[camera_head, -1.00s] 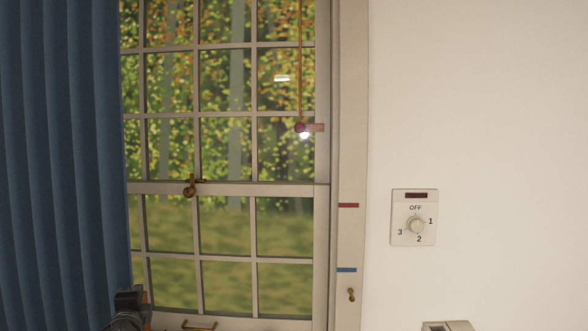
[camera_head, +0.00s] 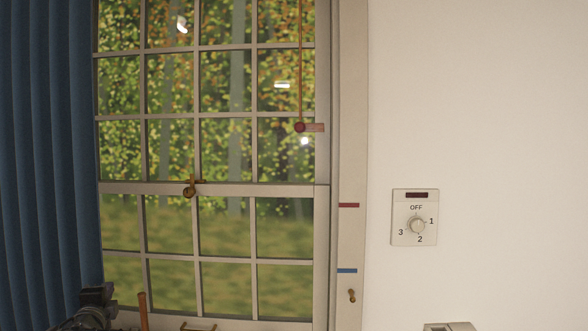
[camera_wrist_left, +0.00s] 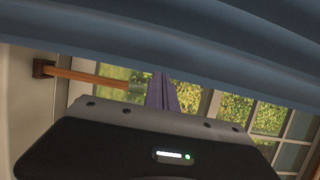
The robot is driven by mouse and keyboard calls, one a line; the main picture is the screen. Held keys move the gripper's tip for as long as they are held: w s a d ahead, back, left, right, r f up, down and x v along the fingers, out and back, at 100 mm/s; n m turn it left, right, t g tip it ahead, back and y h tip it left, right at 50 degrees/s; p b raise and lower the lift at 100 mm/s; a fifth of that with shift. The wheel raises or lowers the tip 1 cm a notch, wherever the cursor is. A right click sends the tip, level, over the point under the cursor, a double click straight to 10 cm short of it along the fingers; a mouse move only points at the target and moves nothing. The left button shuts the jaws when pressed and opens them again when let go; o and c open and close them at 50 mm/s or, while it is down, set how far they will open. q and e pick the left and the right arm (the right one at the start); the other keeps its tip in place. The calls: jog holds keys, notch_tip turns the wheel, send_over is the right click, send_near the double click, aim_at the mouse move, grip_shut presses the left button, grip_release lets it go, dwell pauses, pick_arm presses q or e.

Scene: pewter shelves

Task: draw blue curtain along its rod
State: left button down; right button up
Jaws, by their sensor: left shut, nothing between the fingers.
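The blue curtain (camera_head: 48,150) hangs in vertical folds at the left of the head view, and its right edge lies along the left of the window (camera_head: 200,188). It also fills the top of the left wrist view (camera_wrist_left: 200,40) as a broad band. My left gripper (camera_head: 98,292) is low at the curtain's right edge. In the left wrist view its fingers (camera_wrist_left: 162,92) are shut with nothing between them, just beside the cloth. I cannot tell if they touch it. The curtain rod is out of view, as is my right gripper.
A wooden bar (camera_head: 143,312) stands just right of my left gripper; a similar bar (camera_wrist_left: 85,77) shows in the wrist view. A red-knobbed cord (camera_head: 300,127) hangs at the window's right. A dial switch (camera_head: 415,218) is on the bare wall.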

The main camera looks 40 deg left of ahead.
pick_arm(q)
jog(key=s+a+p, duration=0.1)
jog(key=s+a, duration=0.1)
jog(key=a, duration=0.1)
jog(key=s+a, duration=0.2)
jog(key=s+a+p, duration=0.1)
jog(key=s+a, duration=0.1)
jog(key=a, duration=0.1)
jog(key=shift+s+a+r+p, duration=0.25)
jog(key=shift+s+a+p, duration=0.1)
jog(key=shift+s, duration=0.05)
jog(key=shift+a+f, duration=0.1)
jog(key=shift+f, duration=0.2)
jog(key=shift+s+d+b, duration=0.15)
jog(key=shift+d+b, duration=0.25)
jog(key=shift+b, duration=0.15)
jog(key=b+v, duration=0.2)
jog(key=v, duration=0.2)
jog(key=shift+d, duration=0.2)
send_near(69, 287)
jog(key=shift+d+f, duration=0.1)
jog(key=shift+d, duration=0.1)
